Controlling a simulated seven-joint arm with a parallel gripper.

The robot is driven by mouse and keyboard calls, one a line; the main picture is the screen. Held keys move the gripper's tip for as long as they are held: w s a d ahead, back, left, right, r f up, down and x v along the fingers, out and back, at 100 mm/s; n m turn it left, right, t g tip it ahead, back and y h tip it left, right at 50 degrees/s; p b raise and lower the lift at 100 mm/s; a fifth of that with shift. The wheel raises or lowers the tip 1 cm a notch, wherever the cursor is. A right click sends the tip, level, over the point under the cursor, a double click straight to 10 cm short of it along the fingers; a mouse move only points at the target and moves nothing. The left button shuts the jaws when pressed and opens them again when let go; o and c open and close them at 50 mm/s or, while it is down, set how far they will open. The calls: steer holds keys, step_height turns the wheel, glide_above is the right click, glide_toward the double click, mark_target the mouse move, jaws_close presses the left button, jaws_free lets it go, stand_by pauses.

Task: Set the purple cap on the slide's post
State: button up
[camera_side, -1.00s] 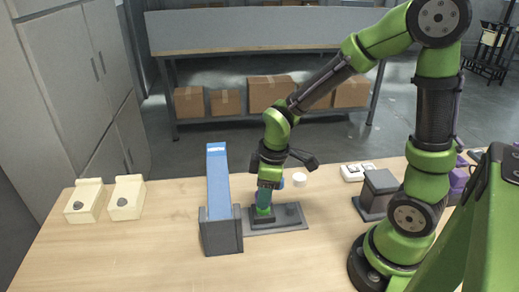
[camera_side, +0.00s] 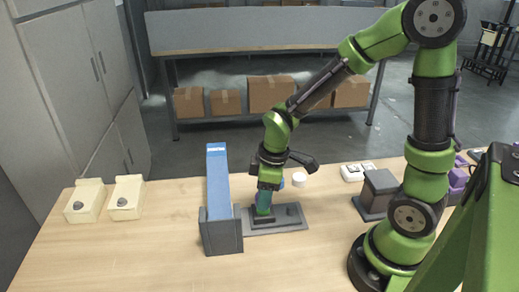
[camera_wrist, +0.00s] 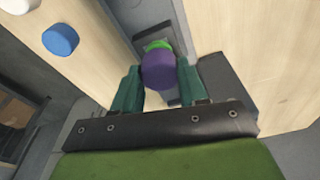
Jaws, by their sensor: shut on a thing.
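My gripper (camera_side: 264,209) is low over the grey plate (camera_side: 276,228), beside the tall blue column (camera_side: 218,180). In the wrist view its two teal fingers are shut on the purple cap (camera_wrist: 159,71). A bright green part (camera_wrist: 158,44) shows just past the cap, over the plate. A dark block (camera_side: 263,219) sits on the plate directly under the fingertips.
A white disc (camera_side: 299,180) and a blue disc (camera_wrist: 60,39) lie behind my gripper. The column's grey base (camera_side: 222,236) stands close on the left. Two cream blocks (camera_side: 126,198) are at far left. A grey block (camera_side: 378,190) is at right. The front table is clear.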

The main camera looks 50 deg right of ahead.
steer(key=shift+f, duration=0.65)
stand_by(1.4)
steer(key=o, duration=1.1)
steer(key=shift+o, duration=0.5)
steer(key=o, duration=0.3)
steer(key=shift+r, duration=3.55)
